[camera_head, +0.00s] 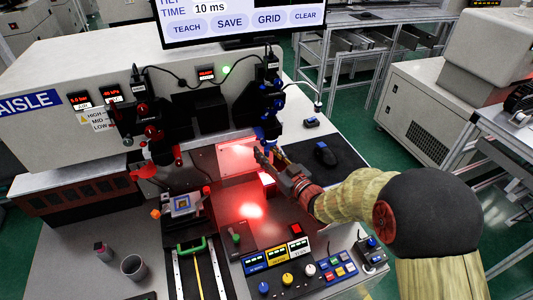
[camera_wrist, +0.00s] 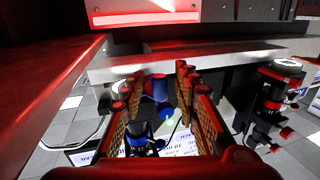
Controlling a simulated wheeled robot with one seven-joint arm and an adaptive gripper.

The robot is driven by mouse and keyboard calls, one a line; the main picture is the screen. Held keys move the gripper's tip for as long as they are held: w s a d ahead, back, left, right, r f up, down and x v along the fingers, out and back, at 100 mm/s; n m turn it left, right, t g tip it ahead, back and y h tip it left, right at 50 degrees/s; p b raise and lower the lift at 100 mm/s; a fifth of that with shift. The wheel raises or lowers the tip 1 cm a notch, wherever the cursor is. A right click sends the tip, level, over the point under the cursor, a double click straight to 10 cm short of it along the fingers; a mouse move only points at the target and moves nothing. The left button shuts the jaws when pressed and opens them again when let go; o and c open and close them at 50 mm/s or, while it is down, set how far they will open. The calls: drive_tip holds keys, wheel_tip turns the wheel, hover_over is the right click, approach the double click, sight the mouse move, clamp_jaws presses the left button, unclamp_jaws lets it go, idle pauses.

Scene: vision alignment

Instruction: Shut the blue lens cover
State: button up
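The blue-marked camera unit (camera_head: 269,92) hangs on its stand right of centre in the head view. Blue parts at its lower end (camera_head: 270,133), near the lens, are small and partly dark; I cannot make out the cover's position. My gripper (camera_head: 260,155) is just below these parts. In the wrist view my gripper (camera_wrist: 153,80) has its two fingers apart, with nothing clearly held. A blue cylindrical part (camera_wrist: 160,88) shows between the fingers, with the dark camera body (camera_wrist: 139,132) behind it; contact cannot be told.
A red-marked camera unit (camera_head: 152,135) stands to the left. A red-lit plate (camera_head: 238,157) lies beside my gripper. A control panel (camera_head: 290,268) and green handle (camera_head: 190,247) are in front. A dark mouse (camera_head: 325,154) lies on a mat to the right.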

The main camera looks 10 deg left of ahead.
drive_tip(key=shift+s+d, duration=0.1)
drive_tip(key=v, duration=1.1)
drive_tip(key=shift+s+d, duration=0.25)
drive_tip(key=shift+s, duration=0.05)
